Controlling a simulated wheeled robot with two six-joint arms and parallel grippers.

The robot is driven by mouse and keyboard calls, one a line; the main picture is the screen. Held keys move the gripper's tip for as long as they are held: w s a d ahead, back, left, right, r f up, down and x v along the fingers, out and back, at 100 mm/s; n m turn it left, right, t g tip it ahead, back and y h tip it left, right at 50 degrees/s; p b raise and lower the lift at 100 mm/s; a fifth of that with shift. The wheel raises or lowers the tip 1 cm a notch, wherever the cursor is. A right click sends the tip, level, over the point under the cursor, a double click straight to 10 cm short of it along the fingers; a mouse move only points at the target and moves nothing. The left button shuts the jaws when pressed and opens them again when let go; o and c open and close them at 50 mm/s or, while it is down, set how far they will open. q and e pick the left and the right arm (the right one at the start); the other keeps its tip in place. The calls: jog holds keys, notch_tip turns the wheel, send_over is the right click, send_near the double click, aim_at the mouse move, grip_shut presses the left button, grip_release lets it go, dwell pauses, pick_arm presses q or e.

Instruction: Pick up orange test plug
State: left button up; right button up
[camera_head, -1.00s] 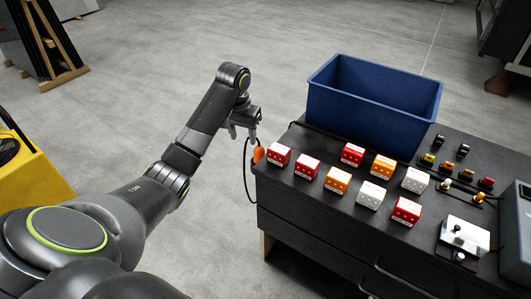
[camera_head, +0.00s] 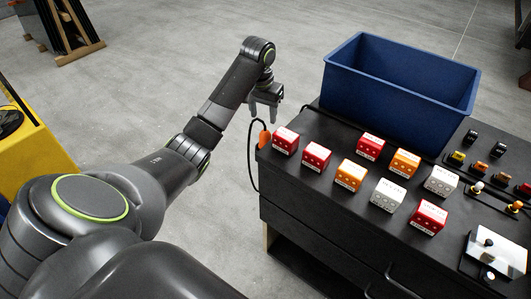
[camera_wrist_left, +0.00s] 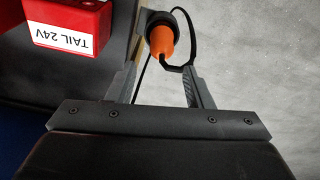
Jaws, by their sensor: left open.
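The orange test plug (camera_head: 264,139) sits at the left edge of the black bench, with a black cable looping down beside it. In the left wrist view the orange plug (camera_wrist_left: 162,40) shows ahead of my jaws, its upper end against a dark round part at the bench edge. My left gripper (camera_head: 263,116) is open and empty, a little above the plug. In the left wrist view the two fingers of my left gripper (camera_wrist_left: 160,84) stand apart, with the cable crossing between and behind them. My right gripper is not in view.
The black bench top (camera_head: 330,200) holds several red, orange and white labelled blocks; a red one (camera_wrist_left: 70,25) marked TAIL 24V is close beside the plug. A blue bin (camera_head: 395,95) stands behind. Left of the bench is open floor, with a yellow object (camera_head: 35,150) further left.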

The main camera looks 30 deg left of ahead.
aim_at(265, 131)
pick_arm(q)
notch_tip(265, 131, down, 2)
jog(key=shift+f+b, duration=0.1)
jog(key=shift+b, duration=0.8)
jog(key=f, duration=0.3)
jog(key=shift+w+f, duration=0.3)
jog(key=shift+w, duration=0.05)
jog(key=shift+w+a+f, duration=0.1)
jog(key=shift+w+f, duration=0.1)
jog(key=shift+f, duration=0.75)
jog(key=shift+w+a+f, duration=0.1)
jog(key=shift+w+f, duration=0.1)
jog(key=shift+f, duration=0.8)
jog(key=shift+w+a+f, duration=0.1)
jog(key=shift+w+f, duration=0.1)
jog(key=shift+f, duration=0.75)
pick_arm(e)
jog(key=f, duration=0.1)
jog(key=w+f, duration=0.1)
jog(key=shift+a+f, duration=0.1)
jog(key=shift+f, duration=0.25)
pick_arm(q)
jog(key=shift+c, duration=0.4)
jog(key=shift+r, duration=0.1)
jog(key=c, duration=0.8)
